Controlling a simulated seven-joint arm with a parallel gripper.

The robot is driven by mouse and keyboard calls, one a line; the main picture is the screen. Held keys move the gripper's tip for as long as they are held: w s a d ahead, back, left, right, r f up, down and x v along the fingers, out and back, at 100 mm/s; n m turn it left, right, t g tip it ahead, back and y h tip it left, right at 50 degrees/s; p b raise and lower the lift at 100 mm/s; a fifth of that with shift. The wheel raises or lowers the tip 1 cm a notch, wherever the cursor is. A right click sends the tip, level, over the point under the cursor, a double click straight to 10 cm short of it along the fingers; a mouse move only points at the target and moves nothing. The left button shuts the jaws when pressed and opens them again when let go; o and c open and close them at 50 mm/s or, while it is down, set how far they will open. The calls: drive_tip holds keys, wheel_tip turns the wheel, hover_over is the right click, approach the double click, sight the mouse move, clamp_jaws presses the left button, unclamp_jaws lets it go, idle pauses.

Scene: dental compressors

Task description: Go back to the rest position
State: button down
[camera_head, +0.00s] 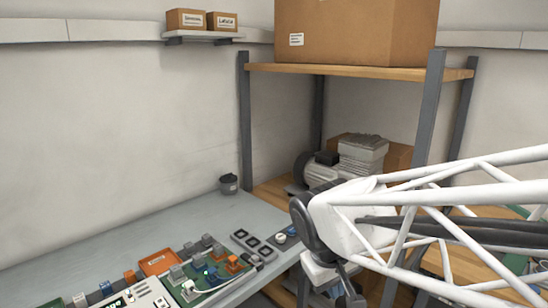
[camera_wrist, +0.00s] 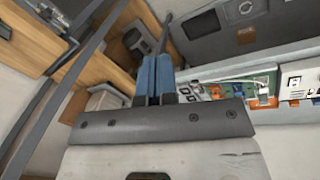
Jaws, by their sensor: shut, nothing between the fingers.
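My gripper (camera_wrist: 155,65) shows in the wrist view as two blue fingers side by side, pressed together with nothing between them. In the head view my white lattice arm reaches in from the right. Its end hangs by the right end of the grey bench (camera_head: 215,222), in front of the shelf rack, and the fingers are hard to make out there. The dental compressor (camera_head: 346,160), grey with a dark motor, sits on the rack's lower wooden shelf behind my arm. My arm hides part of that shelf.
The bench carries a green circuit board (camera_head: 215,275), an orange tray (camera_head: 158,262), a dark switch panel (camera_head: 252,243) and a dark cup (camera_head: 229,184). A large cardboard box (camera_head: 355,30) stands on the top shelf. The rack's metal post (camera_head: 420,140) rises close behind my arm.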

drive_tip(key=s+d+r+m+t+y, duration=0.1)
drive_tip(key=s+d+m+y, duration=0.1)
drive_tip(key=s+d+m, duration=0.2)
drive_tip(key=shift+s+d+m, duration=0.3)
drive_tip(key=shift+s+d, duration=1.3)
drive_tip(key=shift+s, duration=1.15)
